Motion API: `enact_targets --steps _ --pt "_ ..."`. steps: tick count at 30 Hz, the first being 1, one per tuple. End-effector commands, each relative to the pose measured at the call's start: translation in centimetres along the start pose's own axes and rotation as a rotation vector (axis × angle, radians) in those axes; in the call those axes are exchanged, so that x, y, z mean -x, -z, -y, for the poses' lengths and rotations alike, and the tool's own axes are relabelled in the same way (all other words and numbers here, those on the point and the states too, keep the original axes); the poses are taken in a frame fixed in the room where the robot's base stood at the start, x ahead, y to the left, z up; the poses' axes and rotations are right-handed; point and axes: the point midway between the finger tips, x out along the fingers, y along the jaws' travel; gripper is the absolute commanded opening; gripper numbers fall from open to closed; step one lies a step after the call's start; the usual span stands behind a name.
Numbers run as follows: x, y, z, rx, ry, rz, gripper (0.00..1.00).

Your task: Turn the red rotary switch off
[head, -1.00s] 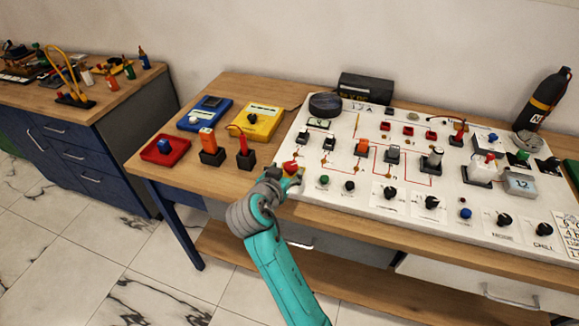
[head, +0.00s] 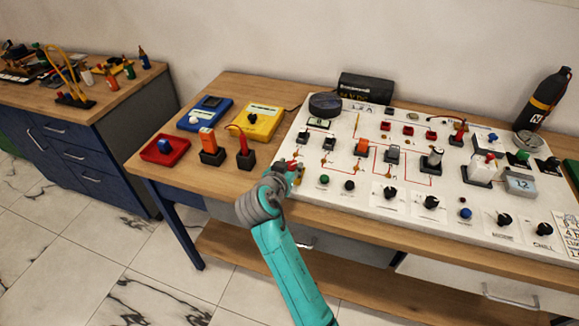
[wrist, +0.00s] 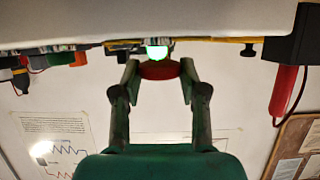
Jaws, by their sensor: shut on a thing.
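The red rotary switch (wrist: 160,70) shows in the wrist view as a red disc between my two fingertips. My gripper (wrist: 159,66) is shut on it, with one finger on each side. A green lamp (wrist: 156,48) glows right beside the switch. In the head view my gripper (head: 288,172) is at the front left corner of the white panel (head: 340,185). It hides most of the switch there, and only a bit of red shows. The angle of the switch cannot be made out.
A green button (head: 324,179) and a black knob (head: 350,185) are just right of my gripper. Orange and red switches on black bases, a red box (head: 165,150) and a yellow meter (head: 259,119) stand to the left. The floor in front is clear.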

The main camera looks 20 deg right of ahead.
Motion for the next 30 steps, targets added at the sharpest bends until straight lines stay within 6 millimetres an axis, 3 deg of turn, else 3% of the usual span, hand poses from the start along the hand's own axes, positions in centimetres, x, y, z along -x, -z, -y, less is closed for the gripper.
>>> enact_targets --steps 11,30 --pt "-0.05 -0.08 -0.29 0.037 0.091 0.001 0.08" --pt "-0.32 0.12 -0.94 0.232 0.566 -0.001 0.08"
